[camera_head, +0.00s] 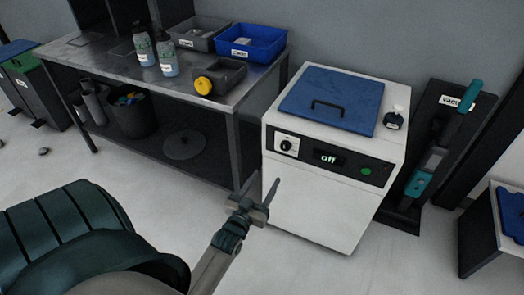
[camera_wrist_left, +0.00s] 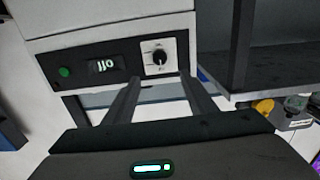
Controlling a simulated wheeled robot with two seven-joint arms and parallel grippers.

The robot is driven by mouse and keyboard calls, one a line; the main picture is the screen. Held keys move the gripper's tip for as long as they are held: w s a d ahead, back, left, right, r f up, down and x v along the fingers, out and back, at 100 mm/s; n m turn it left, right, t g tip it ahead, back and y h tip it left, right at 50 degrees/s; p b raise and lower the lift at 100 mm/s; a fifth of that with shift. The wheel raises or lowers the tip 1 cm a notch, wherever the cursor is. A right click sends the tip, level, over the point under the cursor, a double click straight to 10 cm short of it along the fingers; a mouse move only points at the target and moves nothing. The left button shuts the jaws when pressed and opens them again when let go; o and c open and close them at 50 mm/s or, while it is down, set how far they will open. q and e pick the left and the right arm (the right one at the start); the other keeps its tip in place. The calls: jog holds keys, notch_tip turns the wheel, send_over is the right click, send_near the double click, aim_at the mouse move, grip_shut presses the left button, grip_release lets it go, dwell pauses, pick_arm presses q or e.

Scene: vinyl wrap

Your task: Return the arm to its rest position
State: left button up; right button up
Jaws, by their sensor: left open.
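My left gripper (camera_head: 262,186) is open and empty in the head view, in the air in front of the white machine's lower left front. Its forearm comes up from the bottom edge. In the left wrist view the two fingers of this gripper (camera_wrist_left: 158,84) are spread, with nothing between them. The white machine (camera_head: 312,205) has a blue lid (camera_head: 335,92) that is shut, a knob, a display reading "off" and a green button. Its control panel (camera_wrist_left: 82,68) shows upside down in the left wrist view. My right gripper is not in view.
A metal bench (camera_head: 100,60) at the back left holds bottles (camera_head: 166,55), a blue bin (camera_head: 252,42) and grey bins. A vacuum (camera_head: 428,165) on a dark stand is right of the machine. A small table (camera_head: 480,225) stands far right. Floor in front is clear.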

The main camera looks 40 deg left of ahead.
pick_arm(q)
jog(key=shift+s+d, duration=0.15)
jog(key=shift+s, duration=0.55)
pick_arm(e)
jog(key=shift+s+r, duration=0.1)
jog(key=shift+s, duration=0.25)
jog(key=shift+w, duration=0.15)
pick_arm(q)
jog(key=s+d+f+m+g+h+p, duration=0.1)
jog(key=s+d+f+g+h+p, duration=0.15)
jog(key=d+f, duration=0.45)
jog(key=s+d+f+m+g+h+p, duration=0.1)
jog(key=s+d+f+g+h, duration=0.2)
jog(key=f, duration=0.9)
jog(key=s+d+f+m+g+p, duration=0.1)
jog(key=s+d+f+g, duration=0.2)
jog(key=s+f, duration=0.4)
jog(key=s+d+f+m+g+p, duration=0.1)
jog(key=s+d+f, duration=0.5)
jog(key=s, duration=0.6)
jog(key=shift+d+f+m+g, duration=0.15)
jog(key=shift+f+m+g, duration=0.55)
jog(key=shift+g, duration=0.55)
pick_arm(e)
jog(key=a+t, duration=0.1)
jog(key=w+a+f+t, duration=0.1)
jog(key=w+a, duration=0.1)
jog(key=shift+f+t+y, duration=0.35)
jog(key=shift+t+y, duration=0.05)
